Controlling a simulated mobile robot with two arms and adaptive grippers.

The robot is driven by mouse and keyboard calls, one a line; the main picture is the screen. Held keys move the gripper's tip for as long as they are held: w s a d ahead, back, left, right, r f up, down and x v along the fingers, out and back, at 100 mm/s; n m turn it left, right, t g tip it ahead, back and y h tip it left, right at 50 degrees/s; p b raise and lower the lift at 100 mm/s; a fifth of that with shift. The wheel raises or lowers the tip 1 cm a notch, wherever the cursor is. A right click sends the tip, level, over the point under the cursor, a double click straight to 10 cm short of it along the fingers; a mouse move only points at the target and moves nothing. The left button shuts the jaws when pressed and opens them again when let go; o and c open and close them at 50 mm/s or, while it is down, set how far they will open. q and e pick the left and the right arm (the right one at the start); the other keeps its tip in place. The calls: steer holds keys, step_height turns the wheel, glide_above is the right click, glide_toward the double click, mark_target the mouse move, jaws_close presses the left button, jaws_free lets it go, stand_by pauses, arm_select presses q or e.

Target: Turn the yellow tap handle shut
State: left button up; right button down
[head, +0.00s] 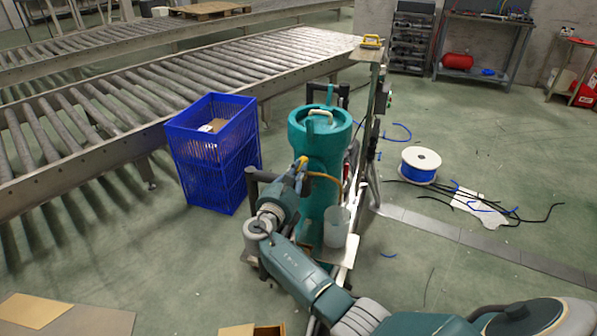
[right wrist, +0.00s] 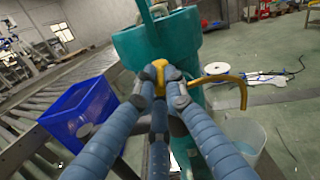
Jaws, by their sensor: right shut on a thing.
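A teal tank (head: 320,140) with a lidded top stands upright on a frame in the middle of the head view. A yellow tap handle (right wrist: 159,66) sits on its side, and a curved yellow spout (right wrist: 236,82) reaches out to the right and bends down. My right gripper (right wrist: 160,78) is shut on the tap handle, with the blue-grey fingers around it. In the head view this gripper (head: 297,172) is against the tank's near left side and hides most of the handle. A translucent cup (head: 337,227) stands below the spout. My left gripper is not in view.
A blue perforated crate (head: 213,150) stands left of the tank, before the roller conveyor (head: 130,95). A white cable spool (head: 420,161) and loose cables lie on the floor at right. A yellow-handled object (head: 371,41) sits on the post top behind the tank.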

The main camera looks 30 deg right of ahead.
steer(key=c, duration=1.8)
jaws_free()
steer(key=v, duration=1.2)
